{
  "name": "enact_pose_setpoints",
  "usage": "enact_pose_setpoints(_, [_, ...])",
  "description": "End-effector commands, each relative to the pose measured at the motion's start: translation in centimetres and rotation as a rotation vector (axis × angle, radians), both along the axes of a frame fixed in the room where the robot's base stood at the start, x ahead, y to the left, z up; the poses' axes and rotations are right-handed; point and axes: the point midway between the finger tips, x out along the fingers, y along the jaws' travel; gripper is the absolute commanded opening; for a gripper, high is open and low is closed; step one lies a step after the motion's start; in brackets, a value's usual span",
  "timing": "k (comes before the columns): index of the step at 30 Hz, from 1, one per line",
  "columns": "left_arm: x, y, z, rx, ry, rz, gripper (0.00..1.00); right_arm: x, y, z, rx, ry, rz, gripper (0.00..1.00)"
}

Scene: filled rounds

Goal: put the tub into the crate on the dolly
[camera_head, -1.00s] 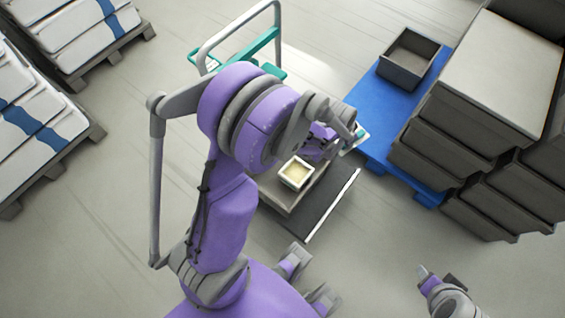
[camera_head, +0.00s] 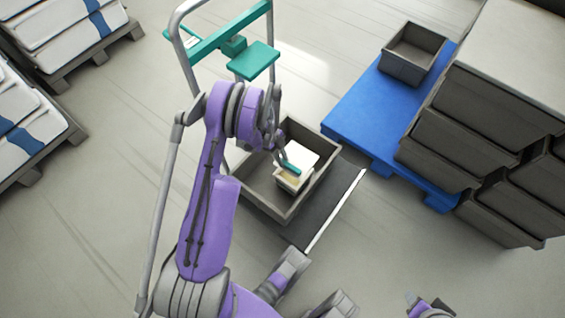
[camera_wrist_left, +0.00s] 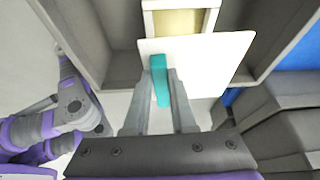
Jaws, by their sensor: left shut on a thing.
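The tub (camera_head: 301,150) shows as a white square top with a teal handle; it also shows in the left wrist view (camera_wrist_left: 205,65). My left gripper (camera_head: 283,160) is shut on the teal handle, with its fingers on either side in the wrist view (camera_wrist_left: 160,90). The tub is within the outline of the grey crate (camera_head: 258,203) on the dolly (camera_head: 322,205). I cannot tell its height above the crate floor; its sides are hidden. My right gripper (camera_head: 418,303) is at the bottom edge, partly cut off, its jaws unclear.
A small open box with cream contents (camera_head: 289,183) is in the crate, partly covered by the tub. The dolly's grey push handle (camera_head: 183,50) rises behind. A blue pallet (camera_head: 360,115) with an open grey bin (camera_head: 412,52) and stacked bins (camera_head: 460,145) stand right.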

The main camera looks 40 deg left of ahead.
Motion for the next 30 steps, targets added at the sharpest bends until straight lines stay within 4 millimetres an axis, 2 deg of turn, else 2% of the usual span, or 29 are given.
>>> enact_pose_setpoints(1, [-0.2,0.3,-0.7,0.001,0.001,-0.018,0.00,0.1,0.0,-0.5,0.000,0.002,0.000,0.50])
enact_pose_setpoints(14, [-0.4,0.6,-2.5,0.001,0.000,-0.044,0.00,0.2,0.0,-1.6,0.000,0.006,0.000,0.50])
enact_pose_setpoints(30, [-0.3,0.5,-7.4,0.001,0.000,-0.043,0.00,0.6,0.0,-5.0,0.000,0.015,0.000,0.50])
